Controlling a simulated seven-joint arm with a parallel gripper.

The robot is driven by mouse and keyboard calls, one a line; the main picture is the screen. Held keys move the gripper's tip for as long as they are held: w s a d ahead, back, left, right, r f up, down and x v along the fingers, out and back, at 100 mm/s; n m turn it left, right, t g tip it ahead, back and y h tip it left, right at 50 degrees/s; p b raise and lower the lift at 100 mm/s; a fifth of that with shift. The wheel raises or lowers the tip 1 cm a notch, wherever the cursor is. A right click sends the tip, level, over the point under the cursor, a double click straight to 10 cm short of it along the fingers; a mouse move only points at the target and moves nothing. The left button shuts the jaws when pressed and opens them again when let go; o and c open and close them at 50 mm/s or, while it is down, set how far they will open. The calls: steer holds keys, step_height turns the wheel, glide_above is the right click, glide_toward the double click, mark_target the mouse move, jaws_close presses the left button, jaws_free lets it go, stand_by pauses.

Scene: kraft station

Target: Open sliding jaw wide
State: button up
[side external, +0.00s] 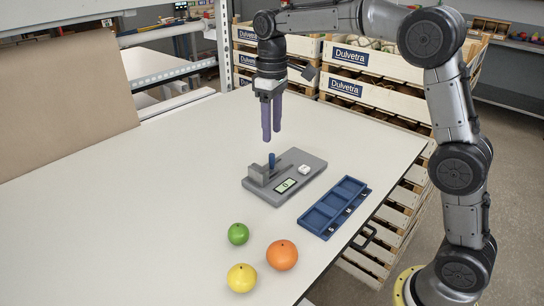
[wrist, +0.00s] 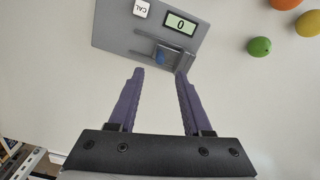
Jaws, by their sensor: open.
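The grey measuring device (side external: 316,166) lies on the table in the side view, with a display (side external: 286,185) reading 0 and a white button (side external: 304,169). The wrist view shows the button (wrist: 141,8) marked CAL. A blue upright peg (side external: 271,160) stands beside a grey block (side external: 258,175) at the device's left end. The peg's top (wrist: 160,58) shows in the wrist view just beyond my fingertips, between their lines. I cannot clearly tell the sliding jaw from the fixed one. My gripper (side external: 271,136) is open and empty, pointing down above the peg, apart from it.
A blue three-compartment tray (side external: 318,227) lies to the right of the device near the table edge. A green fruit (side external: 238,234), an orange one (side external: 282,255) and a yellow one (side external: 241,278) lie in front. Crates (side external: 365,92) stand behind the table.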

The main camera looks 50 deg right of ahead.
mark_target(272, 154)
step_height(272, 154, down, 9)
steer(key=shift+r, duration=0.2)
steer(key=shift+c, duration=0.2)
jaws_close()
stand_by(1.3)
